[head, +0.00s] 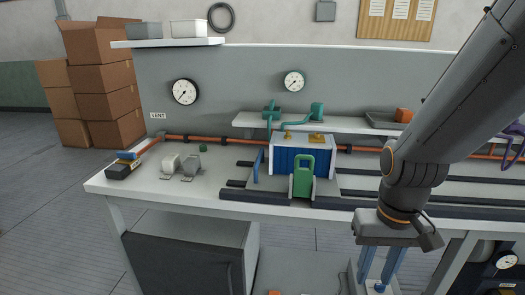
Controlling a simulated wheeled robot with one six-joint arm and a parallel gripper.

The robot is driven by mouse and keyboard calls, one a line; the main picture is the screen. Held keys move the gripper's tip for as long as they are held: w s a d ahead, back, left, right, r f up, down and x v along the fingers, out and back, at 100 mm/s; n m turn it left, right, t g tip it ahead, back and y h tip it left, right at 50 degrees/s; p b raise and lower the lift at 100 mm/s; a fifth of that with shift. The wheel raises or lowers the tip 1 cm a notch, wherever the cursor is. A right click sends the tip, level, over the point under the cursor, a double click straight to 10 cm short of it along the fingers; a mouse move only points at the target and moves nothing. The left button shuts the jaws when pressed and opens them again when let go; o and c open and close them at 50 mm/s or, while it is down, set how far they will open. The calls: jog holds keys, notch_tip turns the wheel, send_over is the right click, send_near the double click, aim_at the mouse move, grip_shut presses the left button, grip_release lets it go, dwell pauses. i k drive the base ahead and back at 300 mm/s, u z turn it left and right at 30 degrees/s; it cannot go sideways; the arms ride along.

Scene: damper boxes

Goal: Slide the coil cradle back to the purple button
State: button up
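What looks like the coil cradle is a blue ribbed box (287,162) with a pale top and brass fittings, held between grey end plates on the bench rails. A green upright handle (304,176) stands at its front. My gripper (378,280) hangs in front of the bench's front edge, to the right of the cradle and lower in the picture. Its two blue fingers point down and stand apart, with nothing clearly held; the tips are near the bottom edge. I cannot make out a purple button. A purple looped part (513,147) shows at the right edge.
Dark rails (420,187) run along the bench (215,197) to the right. A raised shelf (355,131) with green pipework stands behind. My arm covers the right side.

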aim_at(274, 174)
jog(key=u, duration=1.65)
jog(key=i, duration=0.7)
jog(key=z, duration=1.5)
